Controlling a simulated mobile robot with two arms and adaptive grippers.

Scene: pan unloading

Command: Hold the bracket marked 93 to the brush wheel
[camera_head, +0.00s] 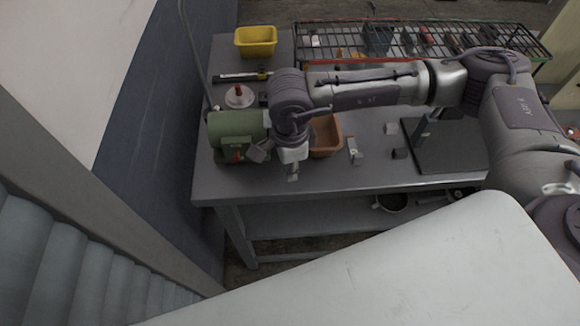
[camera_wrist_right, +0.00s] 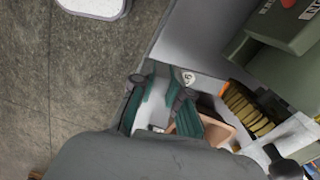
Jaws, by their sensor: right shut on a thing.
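The green bench grinder (camera_head: 236,130) stands at the left end of the grey table; its housing (camera_wrist_right: 285,30) also fills the upper right of the right wrist view. The yellow-brown brush wheel (camera_wrist_right: 246,106) shows there beside the housing, partly covered; I cannot make it out in the head view. My right gripper (camera_head: 292,160) is in front of the grinder, its teal fingers (camera_wrist_right: 165,95) shut on a small grey bracket (camera_head: 293,174). A white mark shows on the bracket (camera_wrist_right: 187,76), but its number is too small to read. The bracket appears apart from the wheel. My left gripper is not in view.
An orange-brown bin (camera_head: 327,137) stands right behind the right gripper. Small pieces (camera_head: 355,151) lie to its right, near a dark plate (camera_head: 445,148). A yellow bin (camera_head: 256,40) and a wire rack (camera_head: 420,40) are at the back. The table's front edge is close.

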